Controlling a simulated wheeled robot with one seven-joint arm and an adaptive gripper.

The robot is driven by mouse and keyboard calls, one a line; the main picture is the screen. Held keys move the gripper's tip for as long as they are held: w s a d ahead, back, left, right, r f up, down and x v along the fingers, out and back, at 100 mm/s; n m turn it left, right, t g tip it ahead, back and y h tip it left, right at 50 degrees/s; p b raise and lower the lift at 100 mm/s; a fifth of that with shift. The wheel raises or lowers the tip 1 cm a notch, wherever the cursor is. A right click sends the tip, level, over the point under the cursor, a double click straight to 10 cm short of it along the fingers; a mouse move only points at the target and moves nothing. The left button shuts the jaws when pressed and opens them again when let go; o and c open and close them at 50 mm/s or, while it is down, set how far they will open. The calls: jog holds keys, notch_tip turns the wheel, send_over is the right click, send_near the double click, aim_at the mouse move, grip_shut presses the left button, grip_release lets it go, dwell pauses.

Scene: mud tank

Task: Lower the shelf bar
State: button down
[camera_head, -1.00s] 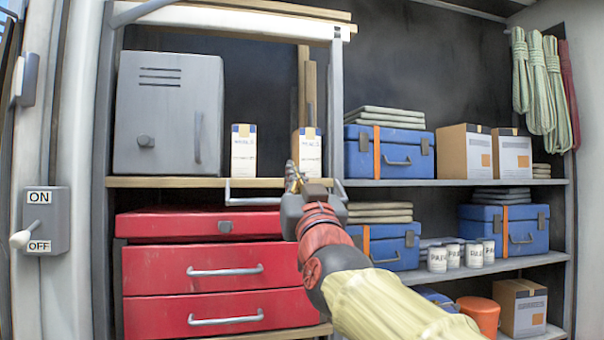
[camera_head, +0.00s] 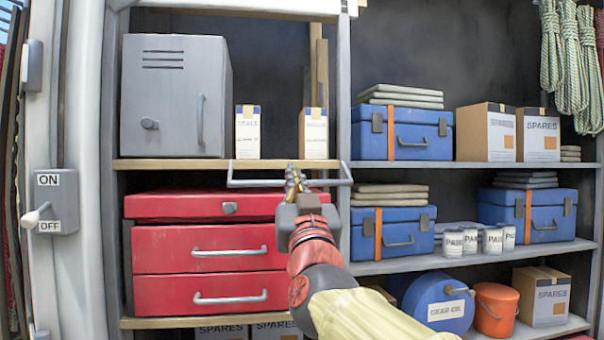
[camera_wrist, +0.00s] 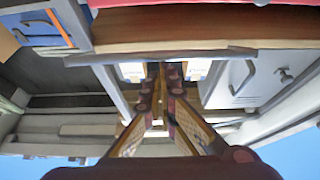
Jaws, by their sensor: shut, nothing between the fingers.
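The shelf bar (camera_head: 257,183) is a thin grey U-shaped bar at the front of the wooden shelf board (camera_head: 185,164), above the red drawer unit. In the wrist view the bar (camera_wrist: 215,56) crosses in front of the board's edge. My gripper (camera_head: 295,177) is at the middle of the bar with its fingers shut and empty. Its fingers also show in the wrist view (camera_wrist: 160,78), their tips close to the bar. Contact cannot be told. The gripper hides the middle of the bar in the head view.
A grey metal cabinet (camera_head: 172,110) and two small cartons (camera_head: 248,133) stand on the wooden board. Red drawers (camera_head: 210,248) are below. Blue cases (camera_head: 402,145) and boxes fill the shelves at right. An ON/OFF switch (camera_head: 50,203) is on the left wall.

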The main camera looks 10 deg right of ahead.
jog(key=shift+w+f+b, duration=0.3)
jog(key=shift+f+b, duration=0.05)
jog(key=shift+f, duration=0.3)
jog(key=shift+w+f+b, duration=0.25)
jog(key=shift+f+b, duration=0.1)
jog(key=shift+f, duration=0.3)
